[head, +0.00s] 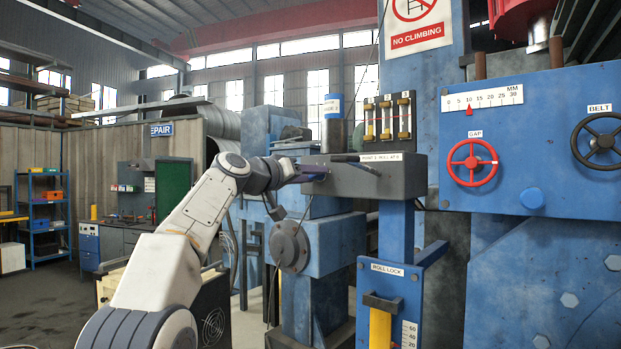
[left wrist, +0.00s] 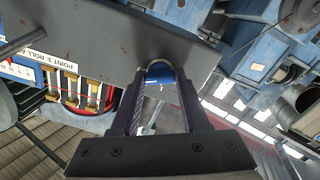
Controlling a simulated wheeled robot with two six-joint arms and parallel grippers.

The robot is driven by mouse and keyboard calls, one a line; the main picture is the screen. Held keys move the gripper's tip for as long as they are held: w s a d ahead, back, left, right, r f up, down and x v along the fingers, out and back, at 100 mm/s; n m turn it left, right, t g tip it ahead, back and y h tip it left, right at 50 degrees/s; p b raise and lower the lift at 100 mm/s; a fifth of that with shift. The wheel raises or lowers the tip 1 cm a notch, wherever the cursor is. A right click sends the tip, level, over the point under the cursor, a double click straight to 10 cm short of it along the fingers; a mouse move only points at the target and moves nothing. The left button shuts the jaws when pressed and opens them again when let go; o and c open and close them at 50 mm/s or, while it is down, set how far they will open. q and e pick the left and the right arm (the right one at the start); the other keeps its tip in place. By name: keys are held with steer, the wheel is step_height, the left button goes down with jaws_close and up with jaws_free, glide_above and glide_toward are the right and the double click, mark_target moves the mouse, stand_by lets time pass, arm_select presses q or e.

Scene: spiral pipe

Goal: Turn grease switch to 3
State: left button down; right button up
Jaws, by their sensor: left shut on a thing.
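A dark grey box (head: 392,177) is mounted on the blue machine, with a white label starting "POINT" on its top edge. My left gripper (head: 300,172) reaches the box's left end from the left. In the left wrist view the gripper (left wrist: 160,82) points at the grey box face (left wrist: 120,40). Its fingers are shut on a small rounded grey part at that face, which I take as the grease switch (left wrist: 160,65). The fingers hide most of it, and no switch numbers or pointer setting can be read. My right gripper is not in view.
Sight glasses (head: 388,118) stand just above the box. A blue panel with a red GAP wheel (head: 472,162) and a black BELT wheel (head: 602,140) is at right. The ROLL LOCK unit (head: 388,300) is below. Shelves (head: 42,215) and open floor are at left.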

arm_select(q)
steer(key=shift+f+m, duration=0.1)
steer(key=shift+m, duration=1)
steer(key=shift+c, duration=2)
jaws_free()
steer(key=shift+s+a+b, duration=0.3)
steer(key=shift+s+b, duration=0.05)
steer(key=shift+b, duration=0.3)
steer(key=b+v, duration=0.6)
steer(key=v, duration=0.3)
steer(key=shift+s+a, duration=0.15)
steer(key=shift+a, duration=0.05)
